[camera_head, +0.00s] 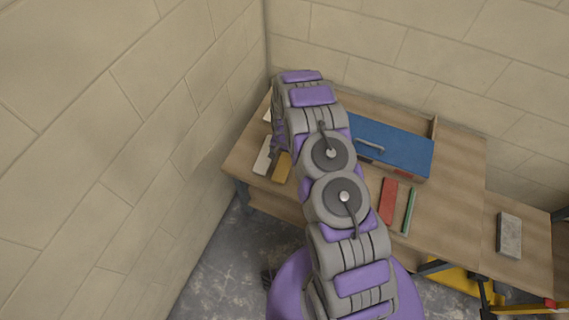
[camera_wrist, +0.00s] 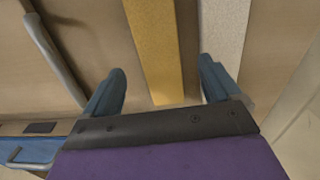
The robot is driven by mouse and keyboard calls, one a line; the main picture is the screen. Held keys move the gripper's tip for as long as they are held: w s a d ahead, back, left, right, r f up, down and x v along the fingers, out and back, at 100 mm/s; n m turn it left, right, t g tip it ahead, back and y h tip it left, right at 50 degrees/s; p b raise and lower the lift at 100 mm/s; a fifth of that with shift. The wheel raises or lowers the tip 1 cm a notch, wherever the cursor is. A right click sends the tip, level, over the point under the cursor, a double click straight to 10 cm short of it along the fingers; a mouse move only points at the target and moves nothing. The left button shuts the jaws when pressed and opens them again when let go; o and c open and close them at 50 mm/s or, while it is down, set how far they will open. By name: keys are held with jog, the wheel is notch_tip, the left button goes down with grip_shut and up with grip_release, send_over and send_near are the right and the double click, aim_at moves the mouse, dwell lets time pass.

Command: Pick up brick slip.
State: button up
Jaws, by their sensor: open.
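Several flat bars lie on the wooden table; I cannot tell for sure which is the brick slip. A mustard-yellow bar (camera_head: 282,167) lies at the table's left part. In the wrist view this yellow bar (camera_wrist: 154,45) runs lengthwise between the two fingers of my gripper (camera_wrist: 162,66), with its near end between them. The fingers are apart and hold nothing. An off-white speckled bar (camera_wrist: 221,30) lies beside it, past the right finger; it also shows in the head view (camera_head: 263,156). A red bar (camera_head: 388,201) lies farther right. My arm hides the gripper in the head view.
A blue-lidded box (camera_head: 405,150) with a handle stands at the table's back. A green strip (camera_head: 408,211) lies beside the red bar. A grey block (camera_head: 509,235) sits on a lower surface at right. A wall (camera_head: 215,100) stands close on the left.

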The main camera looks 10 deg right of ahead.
aim_at(285, 161)
notch_tip(285, 161, down, 5)
jog(key=shift+w+d+f+b, duration=0.1)
jog(key=shift+d+b, duration=0.05)
jog(key=shift+b, duration=0.6)
jog(key=c, duration=1.5)
